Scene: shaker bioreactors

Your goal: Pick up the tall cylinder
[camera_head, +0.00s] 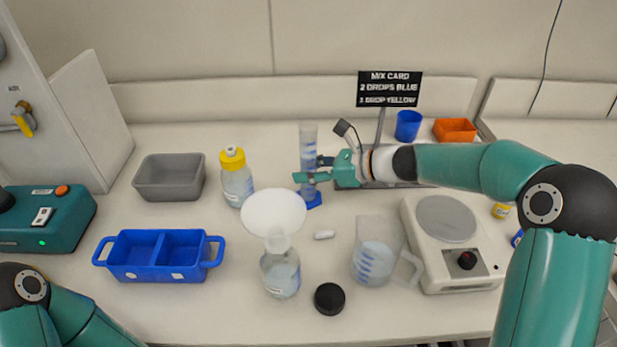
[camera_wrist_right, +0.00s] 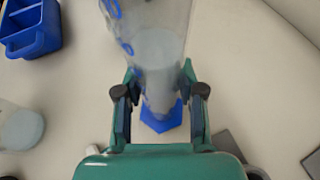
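The tall cylinder (camera_head: 308,138) is a clear, upright graduated cylinder with blue marks and a blue foot (camera_head: 313,201). It stands on the bench near the middle back. My right gripper (camera_head: 313,170) comes in from the right with its fingers on either side of the lower part of the cylinder. In the right wrist view, the cylinder (camera_wrist_right: 158,65) rises between the two fingers of the gripper (camera_wrist_right: 160,95), which look open, with narrow gaps beside it. The blue foot shows below. My left gripper is out of view; only part of that arm shows at lower left.
A white funnel on a bottle (camera_head: 280,275), a yellow-capped bottle (camera_head: 236,180) and a beaker (camera_head: 376,255) stand near the cylinder. A mix card sign (camera_head: 389,89) stands behind my right arm. A blue divided tray (camera_head: 160,256) and grey bin (camera_head: 169,178) sit left; a scale (camera_head: 452,245) sits right.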

